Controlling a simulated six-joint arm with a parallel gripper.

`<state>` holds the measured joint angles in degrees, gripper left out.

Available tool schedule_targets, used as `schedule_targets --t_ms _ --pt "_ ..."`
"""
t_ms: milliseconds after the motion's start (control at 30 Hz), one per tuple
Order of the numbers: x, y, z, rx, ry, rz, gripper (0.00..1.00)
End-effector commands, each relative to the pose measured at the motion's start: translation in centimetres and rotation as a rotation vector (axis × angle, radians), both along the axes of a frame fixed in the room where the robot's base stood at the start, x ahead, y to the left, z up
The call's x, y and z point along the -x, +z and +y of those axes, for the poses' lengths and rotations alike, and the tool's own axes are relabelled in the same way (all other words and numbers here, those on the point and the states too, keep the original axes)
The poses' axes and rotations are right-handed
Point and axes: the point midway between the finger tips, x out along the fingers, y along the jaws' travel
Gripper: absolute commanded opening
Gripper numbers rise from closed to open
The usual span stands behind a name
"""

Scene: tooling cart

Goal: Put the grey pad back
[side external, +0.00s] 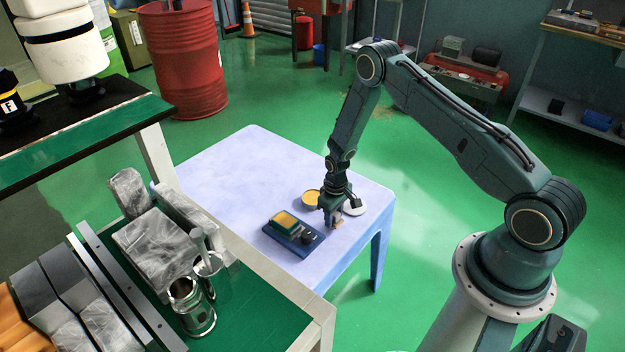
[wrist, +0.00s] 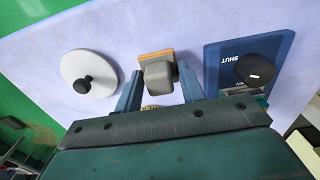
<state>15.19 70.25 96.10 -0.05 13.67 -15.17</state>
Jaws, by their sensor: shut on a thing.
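The grey pad (wrist: 158,73) is a rounded grey block with a flat tan-orange layer along its far side. In the wrist view it sits between the two fingers of my gripper (wrist: 158,88). My gripper (side external: 334,216) is shut on it, low over the lavender table, and the tan layer (side external: 339,223) shows in the side view. I cannot tell whether the pad touches the table. To its left in the side view is a blue base (side external: 275,234) with a yellow-topped green-edged box (side external: 284,221) and a black knob (side external: 306,239).
The table's (side external: 235,170) far left is clear.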

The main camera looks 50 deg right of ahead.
Motion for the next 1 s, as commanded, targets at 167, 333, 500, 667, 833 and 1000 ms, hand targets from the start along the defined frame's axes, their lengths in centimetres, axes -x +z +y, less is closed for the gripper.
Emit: schedule_targets --t_ms 167,333,500,667,833,1000 --pt "0.0 -1.3 0.0 0.000 0.000 0.001 0.21" --pt "0.0 -1.3 0.0 0.000 0.000 0.000 0.21" --pt "0.0 -1.4 0.0 0.000 0.000 0.000 0.21" --pt "0.0 -1.6 0.0 0.000 0.000 -0.001 0.47" --pt "0.0 -1.6 0.0 0.000 0.000 0.000 0.61" --pt "0.0 -1.6 0.0 0.000 0.000 0.000 0.61"
